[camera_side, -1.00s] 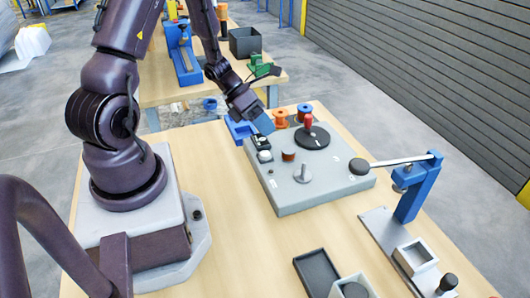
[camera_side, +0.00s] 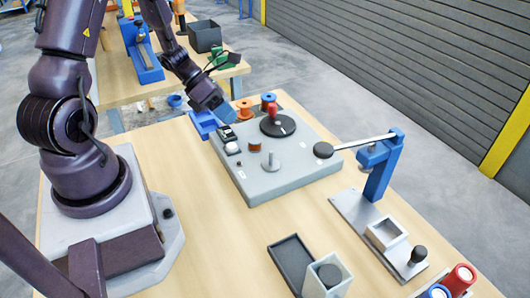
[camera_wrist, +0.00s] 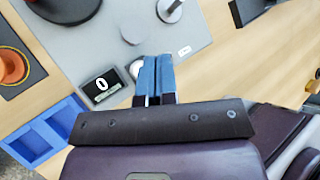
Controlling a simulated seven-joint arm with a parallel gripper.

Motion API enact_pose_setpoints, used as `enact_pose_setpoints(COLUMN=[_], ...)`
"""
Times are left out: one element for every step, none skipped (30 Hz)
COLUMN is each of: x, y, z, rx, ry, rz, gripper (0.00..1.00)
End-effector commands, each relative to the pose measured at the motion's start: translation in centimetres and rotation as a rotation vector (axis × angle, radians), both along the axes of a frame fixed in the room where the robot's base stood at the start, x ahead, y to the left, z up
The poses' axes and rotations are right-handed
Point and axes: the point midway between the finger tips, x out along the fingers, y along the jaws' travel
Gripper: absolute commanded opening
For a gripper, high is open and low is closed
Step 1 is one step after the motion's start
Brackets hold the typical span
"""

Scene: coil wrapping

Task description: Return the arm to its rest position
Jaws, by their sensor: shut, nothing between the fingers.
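My gripper (camera_side: 226,114) is in the side view at the back left corner of the grey winding unit (camera_side: 300,176), with its blue fingers pointing down. In the wrist view its two blue fingers (camera_wrist: 157,72) are together with nothing between them.
A blue tray (camera_side: 205,123) and an orange spool (camera_side: 244,110) are nearby. A blue lever stand (camera_side: 382,172) is at right. Bare tabletop (camera_side: 215,220) lies in front.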

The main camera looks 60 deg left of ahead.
Motion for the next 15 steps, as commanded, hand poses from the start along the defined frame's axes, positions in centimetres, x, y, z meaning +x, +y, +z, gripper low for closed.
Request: enact_pose_setpoints(x=[-0.6, -1.1, -1.7, -2.1, -2.5, -2.9, -3.1, -3.4, -3.7, -3.9, -4.1, -4.4, -4.7, -4.9, -5.2], y=[-0.4, -0.7, -0.9, -1.2, -1.5, -2.0, -2.4, -2.7, -3.1, -3.4, -3.8, -4.2, -4.5, -4.9, -5.4], z=[-0.2, -0.2, 0.0, 0.4, 0.9, 1.7, 2.3, 2.9, 3.7, 4.3, 5.0, 5.9, 6.6, 7.3, 8.3], rx=[0.027, 0.048, 0.086, 0.122, 0.161, 0.215, 0.252, 0.288, 0.336, 0.371, 0.408, 0.459, 0.499, 0.539, 0.596], ry=[-0.019, -0.036, -0.066, -0.096, -0.129, -0.172, -0.204, -0.233, -0.273, -0.302, -0.331, -0.37, -0.402, -0.432, -0.474], rz=[-0.078, -0.139, -0.23, -0.31, -0.398, -0.518, -0.602, -0.684, -0.793, -0.874, -0.958, -1.074, -1.163, -1.256, -1.383], gripper=[0.0, 0.0, 0.0, 0.0, 0.0, 0.0, 0.0, 0.0, 0.0, 0.0, 0.0, 0.0, 0.0, 0.0, 0.0])
